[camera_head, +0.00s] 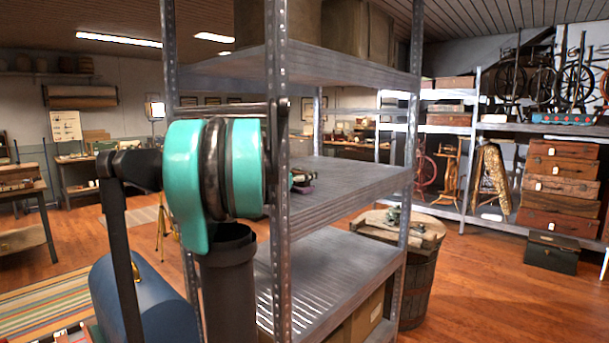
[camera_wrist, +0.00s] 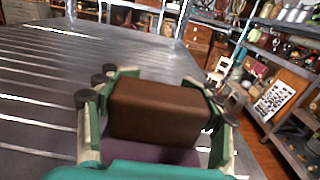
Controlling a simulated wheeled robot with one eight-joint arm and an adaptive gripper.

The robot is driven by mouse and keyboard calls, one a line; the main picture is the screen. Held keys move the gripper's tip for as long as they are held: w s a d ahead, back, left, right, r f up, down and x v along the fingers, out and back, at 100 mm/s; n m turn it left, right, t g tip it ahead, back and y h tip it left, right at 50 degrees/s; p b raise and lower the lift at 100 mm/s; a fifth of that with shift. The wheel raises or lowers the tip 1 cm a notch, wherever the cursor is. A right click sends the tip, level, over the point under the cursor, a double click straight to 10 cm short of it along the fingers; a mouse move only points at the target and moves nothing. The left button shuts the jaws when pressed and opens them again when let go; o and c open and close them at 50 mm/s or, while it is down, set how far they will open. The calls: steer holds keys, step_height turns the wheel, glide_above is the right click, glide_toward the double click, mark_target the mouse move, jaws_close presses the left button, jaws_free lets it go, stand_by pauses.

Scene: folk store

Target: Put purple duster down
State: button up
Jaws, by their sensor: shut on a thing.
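The purple duster (camera_wrist: 158,112) is a brown block with a purple part under it. In the wrist view it sits between the green-and-grey fingers of my gripper (camera_wrist: 156,98), which is shut on it. A grey metal shelf board (camera_wrist: 45,95) lies beneath and ahead of it. In the head view a small purple bit of the duster (camera_head: 303,189) shows just past the front shelf post, above the middle shelf board (camera_head: 365,182). My arm and the post hide most of the gripper there. I cannot tell whether the duster touches the board.
The shelf's front post (camera_head: 277,200) stands close beside my arm. The visible part of the middle board is clear. A board above (camera_head: 350,65) carries brown boxes. A barrel (camera_head: 400,275) with items on top stands to the right. Wooden floor is open beyond it.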

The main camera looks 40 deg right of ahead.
steer(key=o, duration=1.3)
steer(key=shift+f, duration=0.1)
steer(key=shift+a, duration=0.15)
steer(key=a, duration=0.7)
steer(key=s+a, duration=0.1)
steer(key=a, duration=0.3)
steer(key=shift+a, duration=0.35)
